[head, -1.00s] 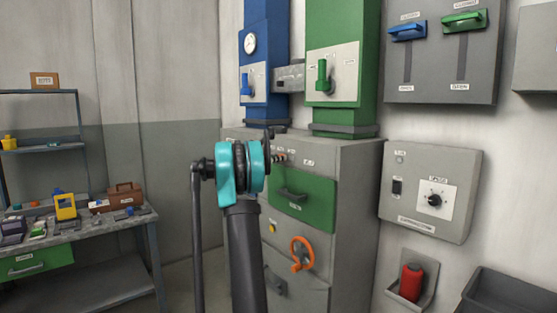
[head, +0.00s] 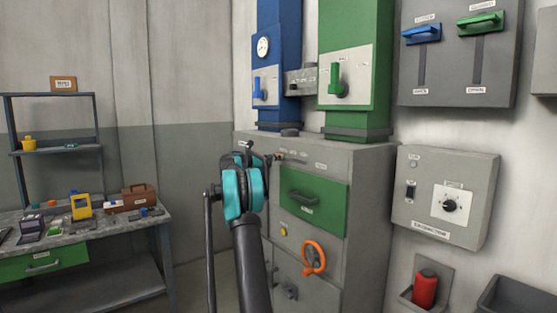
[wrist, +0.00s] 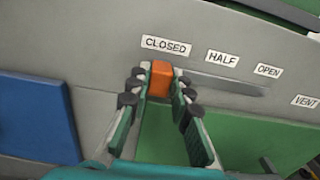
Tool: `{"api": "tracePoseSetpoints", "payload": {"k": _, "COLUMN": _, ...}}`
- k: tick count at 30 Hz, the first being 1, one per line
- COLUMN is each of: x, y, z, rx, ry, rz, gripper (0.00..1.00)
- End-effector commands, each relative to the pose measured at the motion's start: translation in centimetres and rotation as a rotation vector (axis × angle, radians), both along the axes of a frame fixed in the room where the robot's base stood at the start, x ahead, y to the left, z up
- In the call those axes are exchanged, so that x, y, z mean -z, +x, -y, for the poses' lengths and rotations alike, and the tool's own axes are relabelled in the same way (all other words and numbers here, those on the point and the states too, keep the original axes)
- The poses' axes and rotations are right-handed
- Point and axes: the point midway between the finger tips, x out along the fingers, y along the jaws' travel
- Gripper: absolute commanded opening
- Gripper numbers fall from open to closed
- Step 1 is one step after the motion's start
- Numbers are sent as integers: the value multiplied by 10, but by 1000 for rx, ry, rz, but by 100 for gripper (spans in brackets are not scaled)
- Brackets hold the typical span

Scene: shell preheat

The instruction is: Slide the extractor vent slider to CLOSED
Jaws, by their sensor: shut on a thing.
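The orange slider knob (wrist: 161,80) sits in the wrist view at the left end of its slot (wrist: 230,88), directly below the CLOSED label (wrist: 166,45). The HALF label (wrist: 222,57), the OPEN label (wrist: 267,71) and the VENT label (wrist: 304,102) run off to the right. My gripper (wrist: 162,88) has one finger on each side of the knob and is shut on it.
A green drawer (head: 328,207) and an orange handwheel (head: 314,257) are on the cabinet front below the labels. Blue (head: 277,35) and green (head: 342,35) ducts rise from its top. A workbench (head: 110,228) stands at the left.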

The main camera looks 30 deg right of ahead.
Motion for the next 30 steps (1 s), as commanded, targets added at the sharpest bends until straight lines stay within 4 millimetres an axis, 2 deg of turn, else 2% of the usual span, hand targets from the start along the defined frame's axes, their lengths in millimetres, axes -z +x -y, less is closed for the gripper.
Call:
{"api": "tracePoseSetpoints", "payload": {"k": 6, "x": -2, "y": 4, "z": -2, "rx": -12, "ry": -4, "rz": -1, "gripper": 0}}
{"api": "tracePoseSetpoints", "payload": {"k": 7, "x": -2, "y": 4, "z": -2, "rx": -12, "ry": -4, "rz": -1, "gripper": 22}}
{"api": "tracePoseSetpoints", "payload": {"k": 12, "x": -1, "y": 3, "z": -2, "rx": -10, "ry": -3, "rz": -1, "gripper": 41}}
{"api": "tracePoseSetpoints", "payload": {"k": 23, "x": -1, "y": 2, "z": -6, "rx": -8, "ry": -2, "rz": -1, "gripper": 41}}
{"api": "tracePoseSetpoints", "payload": {"k": 26, "x": -1, "y": 1, "z": -17, "rx": -9, "ry": -2, "rz": -1, "gripper": 41}}
{"api": "tracePoseSetpoints", "payload": {"k": 30, "x": -1, "y": 0, "z": -44, "rx": -11, "ry": -2, "rz": -1, "gripper": 41}}
